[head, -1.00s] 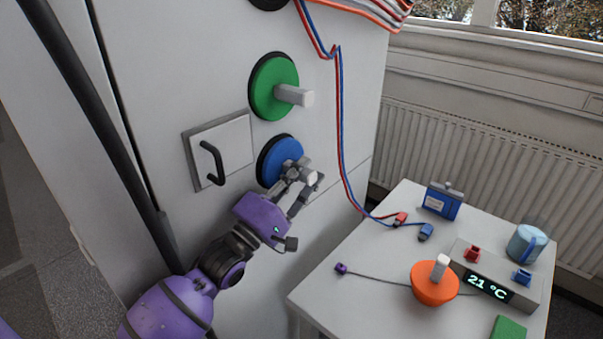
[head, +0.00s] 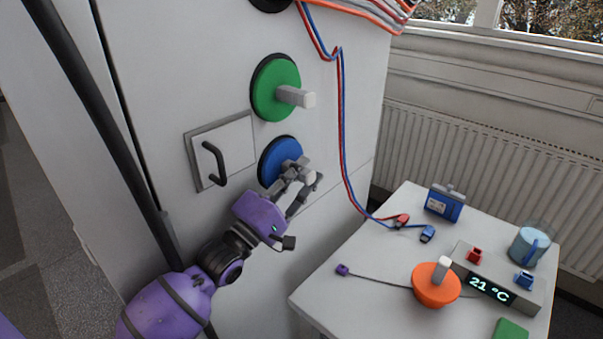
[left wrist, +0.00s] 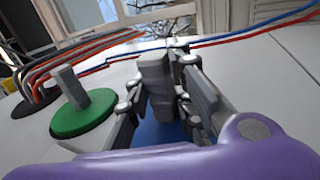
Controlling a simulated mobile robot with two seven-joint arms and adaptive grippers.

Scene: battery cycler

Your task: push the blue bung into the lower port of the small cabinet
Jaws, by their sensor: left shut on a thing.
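The blue bung (head: 279,160) sits at the lower port of the small cabinet (head: 330,140), below the green bung. A dark ring shows around its left edge; I cannot tell how deep it sits. My left gripper (head: 308,177) is shut on the bung's pale grip. In the left wrist view the grip (left wrist: 157,85) stands between the two fingers, with part of the blue disc (left wrist: 160,134) behind it. My right gripper is not in view.
A green bung (head: 276,88) with a pale grip sticks out above. A panel with a black handle (head: 213,163) is left of the blue bung. Red and blue cables (head: 341,120) hang at right. A table (head: 345,298) holds an orange bung (head: 436,288) and a temperature display (head: 490,288).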

